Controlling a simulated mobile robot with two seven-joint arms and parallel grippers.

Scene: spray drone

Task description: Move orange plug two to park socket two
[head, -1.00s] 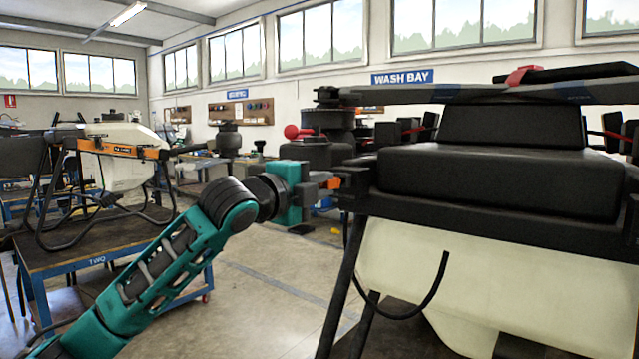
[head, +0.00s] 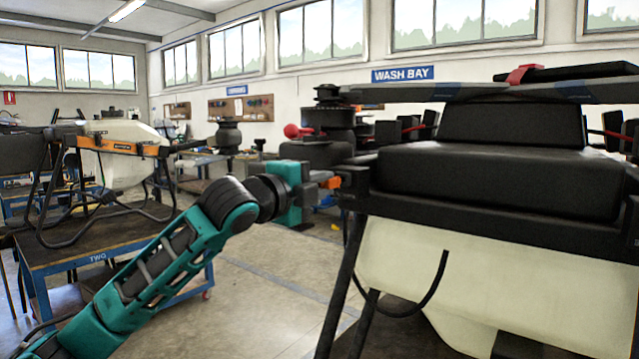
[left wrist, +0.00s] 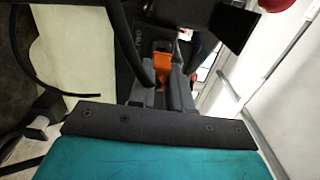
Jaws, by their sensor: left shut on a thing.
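The orange plug (head: 330,183) is at the left edge of the large drone (head: 500,185) in the head view. My left gripper (head: 318,182) is shut on it, with the arm reaching in from the lower left. In the left wrist view the orange plug (left wrist: 162,66) shows between the two grey fingers (left wrist: 162,92), against the drone's dark frame. I cannot tell from these views whether the plug is seated in a socket. The park socket cannot be made out. My right gripper is not in view.
The drone's pale tank (head: 420,265) and a hanging black cable (head: 432,290) are below the plug. Open floor (head: 275,270) lies between.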

